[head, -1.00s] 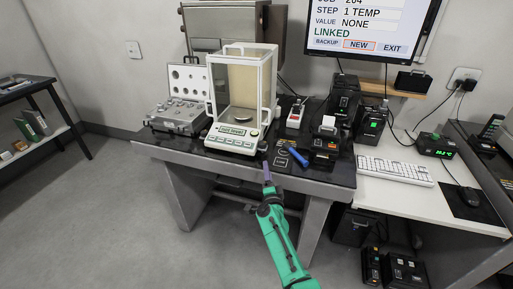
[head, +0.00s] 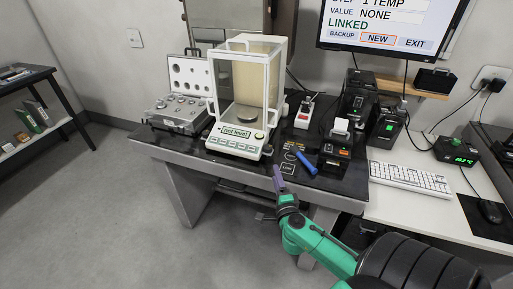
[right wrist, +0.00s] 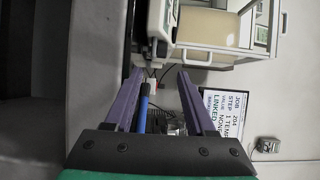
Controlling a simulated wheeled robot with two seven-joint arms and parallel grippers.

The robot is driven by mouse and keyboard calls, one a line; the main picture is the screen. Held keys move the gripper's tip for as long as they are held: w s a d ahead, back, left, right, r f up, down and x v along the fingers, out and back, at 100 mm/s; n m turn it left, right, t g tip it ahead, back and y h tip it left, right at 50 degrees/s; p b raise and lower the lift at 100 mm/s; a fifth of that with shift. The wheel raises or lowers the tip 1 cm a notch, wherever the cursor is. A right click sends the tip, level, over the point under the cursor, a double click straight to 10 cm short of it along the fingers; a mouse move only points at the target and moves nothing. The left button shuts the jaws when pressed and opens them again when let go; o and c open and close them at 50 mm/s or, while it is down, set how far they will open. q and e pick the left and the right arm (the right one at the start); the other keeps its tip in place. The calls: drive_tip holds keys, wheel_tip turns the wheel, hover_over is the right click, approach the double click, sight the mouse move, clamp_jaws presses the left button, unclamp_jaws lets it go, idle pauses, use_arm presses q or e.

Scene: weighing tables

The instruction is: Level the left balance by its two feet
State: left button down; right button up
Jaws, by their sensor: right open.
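The left balance (head: 236,134) is a white unit with a glass draft shield (head: 246,85), standing on the dark weighing table. Its display (head: 237,133) reads "not level". Its two feet are hidden or too small to make out clearly in the head view. My right gripper (head: 279,180) is open and empty, in front of the table's edge, just right of and below the balance's front right corner. In the right wrist view its purple fingers (right wrist: 160,76) are spread, and part of the balance (right wrist: 155,22) shows above them, turned sideways. My left gripper is not in view.
An open weight case (head: 178,108) stands left of the balance. A blue-handled tool (head: 306,163), a printer (head: 335,152) and a red-and-white device (head: 304,115) lie to its right. The keyboard (head: 410,179) is on the white desk. Floor at left is clear.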

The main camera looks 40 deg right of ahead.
sight(269, 151)
drive_tip(key=b+x, duration=0.1)
drive_tip(key=x, duration=1.1)
drive_tip(key=shift+d, duration=0.1)
drive_tip(key=shift+w+d+r, duration=0.2)
drive_tip(key=shift+w, duration=0.2)
clamp_jaws()
